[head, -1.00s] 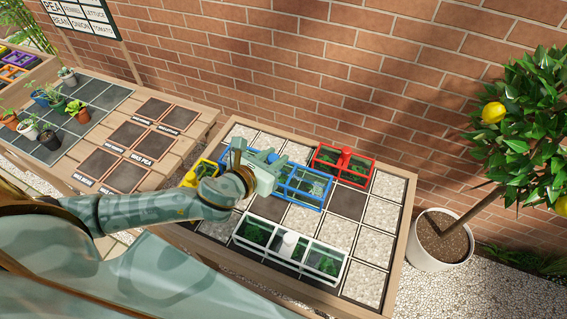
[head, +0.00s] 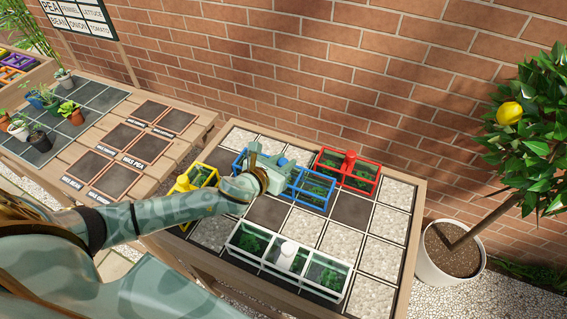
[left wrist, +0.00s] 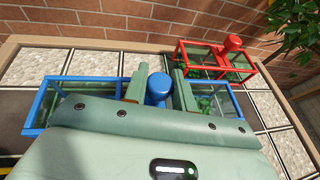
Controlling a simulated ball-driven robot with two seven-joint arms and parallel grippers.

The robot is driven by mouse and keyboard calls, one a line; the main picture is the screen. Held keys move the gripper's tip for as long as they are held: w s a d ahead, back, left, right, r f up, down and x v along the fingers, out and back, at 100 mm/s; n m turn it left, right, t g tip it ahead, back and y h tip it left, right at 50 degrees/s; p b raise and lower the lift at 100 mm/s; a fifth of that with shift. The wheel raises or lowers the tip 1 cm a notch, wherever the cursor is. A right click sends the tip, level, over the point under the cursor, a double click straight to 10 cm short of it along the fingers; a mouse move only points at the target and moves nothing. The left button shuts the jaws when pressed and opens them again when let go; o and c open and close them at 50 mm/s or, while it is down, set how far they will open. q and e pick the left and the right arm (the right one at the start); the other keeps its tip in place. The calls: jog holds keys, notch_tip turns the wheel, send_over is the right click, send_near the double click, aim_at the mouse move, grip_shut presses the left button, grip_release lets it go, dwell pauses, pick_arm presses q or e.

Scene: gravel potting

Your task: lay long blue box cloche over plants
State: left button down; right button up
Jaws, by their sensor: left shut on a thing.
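The long blue box cloche (head: 313,188) sits on the tiled table in the head view, with green plants showing through its clear panels. It also shows in the left wrist view (left wrist: 40,108), its two ends to either side of my gripper. My left gripper (head: 266,165) is over its middle; in the left wrist view the fingers (left wrist: 158,88) are shut on its round blue knob. The cloche looks level and low on the table; I cannot tell whether it touches the tiles. My right gripper is not in view.
A red cloche (head: 364,172) stands behind to the right, a white one (head: 245,239) in front, and a yellow one (head: 186,183) to the left. Pale gravel tiles (head: 380,253) lie bare at the right. A potted lemon tree (head: 440,270) stands beyond the table.

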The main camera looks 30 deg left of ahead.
pick_arm(q)
jog(key=c, duration=1.1)
grip_release()
jog(key=shift+c, duration=0.2)
jog(key=shift+s+r, duration=0.2)
jog(key=shift+s, duration=0.05)
jog(key=p+v, duration=0.2)
jog(key=v, duration=0.9)
jog(key=shift+s+p, duration=0.3)
jog(key=shift+p, duration=0.05)
